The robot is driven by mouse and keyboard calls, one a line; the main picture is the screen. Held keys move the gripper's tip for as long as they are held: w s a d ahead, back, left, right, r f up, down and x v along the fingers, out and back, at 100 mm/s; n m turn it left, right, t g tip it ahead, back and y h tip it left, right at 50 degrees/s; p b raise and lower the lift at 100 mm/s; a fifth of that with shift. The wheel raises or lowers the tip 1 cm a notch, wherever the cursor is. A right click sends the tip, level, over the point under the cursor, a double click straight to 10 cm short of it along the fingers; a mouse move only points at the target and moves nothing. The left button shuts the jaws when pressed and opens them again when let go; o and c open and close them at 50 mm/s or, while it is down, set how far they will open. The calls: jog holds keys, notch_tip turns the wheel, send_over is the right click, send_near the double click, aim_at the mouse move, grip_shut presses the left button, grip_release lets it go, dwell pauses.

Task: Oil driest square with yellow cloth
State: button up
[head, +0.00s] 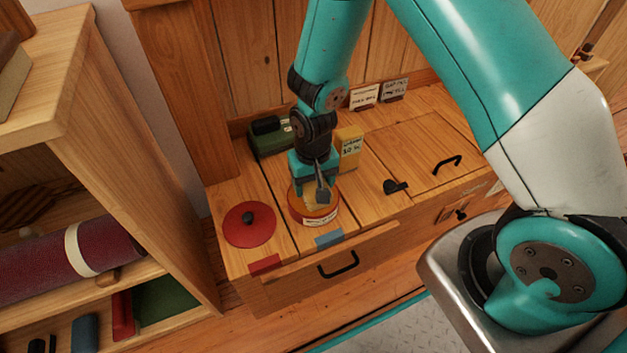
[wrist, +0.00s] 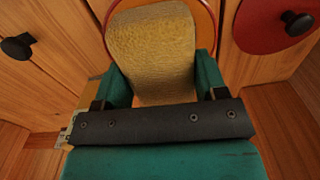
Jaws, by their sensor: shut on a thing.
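My gripper (head: 315,183) points down over a round orange-rimmed tin (head: 316,220) near the front of the wooden chest top. In the wrist view the teal fingers of my gripper (wrist: 162,78) are shut on the yellow cloth (wrist: 152,45), a textured pad. The cloth lies over the tin (wrist: 207,12), whose rim curves around its far end. In the head view my gripper mostly hides the cloth. I cannot tell whether it touches the tin's contents. I cannot make out which wooden square is driest.
A red lid (head: 245,230) with a black knob lies left of the tin. A yellow labelled box (head: 350,146) and a dark green box (head: 268,143) stand behind. A blue tag (head: 329,240) and a red tag (head: 264,265) sit at the front edge. A black knob (head: 394,187) rises on the right.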

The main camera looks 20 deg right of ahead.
jog(key=shift+f, duration=0.55)
dwell(1.5)
notch_tip(320, 180, up, 7)
jog(key=p, duration=0.6)
jog(key=shift+r+p, duration=0.1)
jog(key=shift+p, duration=0.3)
jog(key=w+d+r, duration=0.2)
jog(key=d+r, duration=0.8)
jog(key=d, duration=0.1)
notch_tip(320, 180, up, 19)
jog(key=s+a+p, duration=0.1)
jog(key=s+p, duration=0.1)
jog(key=p, duration=2.6)
jog(key=shift+s+n, duration=0.2)
jog(key=shift+n, duration=0.2)
